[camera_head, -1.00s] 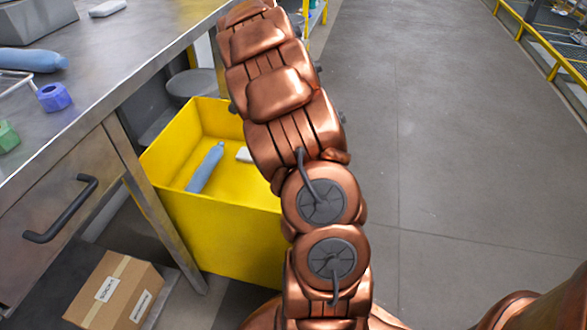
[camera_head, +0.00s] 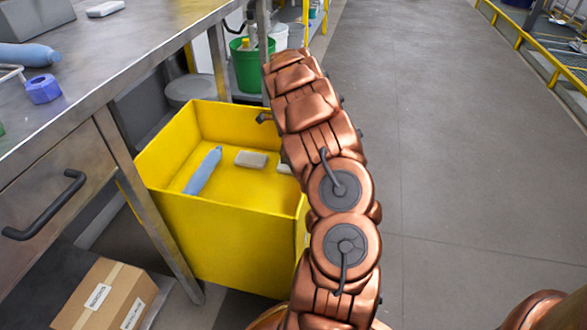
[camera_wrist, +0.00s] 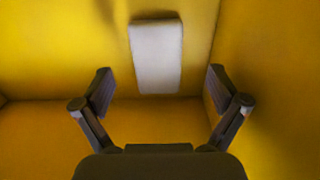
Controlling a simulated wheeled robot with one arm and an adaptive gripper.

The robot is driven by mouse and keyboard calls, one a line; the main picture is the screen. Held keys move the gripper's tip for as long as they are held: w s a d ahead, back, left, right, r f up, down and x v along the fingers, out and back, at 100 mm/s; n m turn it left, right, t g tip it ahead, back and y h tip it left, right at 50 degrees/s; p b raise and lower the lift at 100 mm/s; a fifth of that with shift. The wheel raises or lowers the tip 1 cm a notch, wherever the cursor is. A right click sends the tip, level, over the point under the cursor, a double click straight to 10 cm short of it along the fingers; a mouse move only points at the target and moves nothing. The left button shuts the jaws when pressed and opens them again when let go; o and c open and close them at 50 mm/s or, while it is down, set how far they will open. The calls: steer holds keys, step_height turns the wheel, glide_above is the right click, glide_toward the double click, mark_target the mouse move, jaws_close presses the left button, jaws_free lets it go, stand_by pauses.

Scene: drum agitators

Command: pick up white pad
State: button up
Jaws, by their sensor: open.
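In the head view a white pad (camera_head: 251,159) lies flat in the yellow bin (camera_head: 215,235), beside a blue bottle-like object. A second pale piece (camera_head: 285,169) shows to its right, partly hidden by my arm. In the wrist view a white pad (camera_wrist: 157,55) lies inside the yellow bin, ahead of and between my fingers. I cannot tell which of the two pieces it is. My gripper (camera_wrist: 160,88) is open and empty, with the pad apart from both fingers. In the head view my arm hides most of the gripper.
The bin walls stand close around my gripper. A blue bottle-like object (camera_head: 203,171) lies in the bin. The metal table (camera_head: 85,75) on the left carries another pale pad (camera_head: 105,8). A cardboard box (camera_head: 105,297) sits below. The floor on the right is clear.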

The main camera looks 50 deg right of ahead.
steer(key=f, duration=0.1)
steer(key=f+b, duration=0.1)
steer(key=f, duration=0.2)
steer(key=shift+w+a+f+b, duration=0.35)
steer(key=shift+f+b, duration=0.05)
steer(key=c, duration=1)
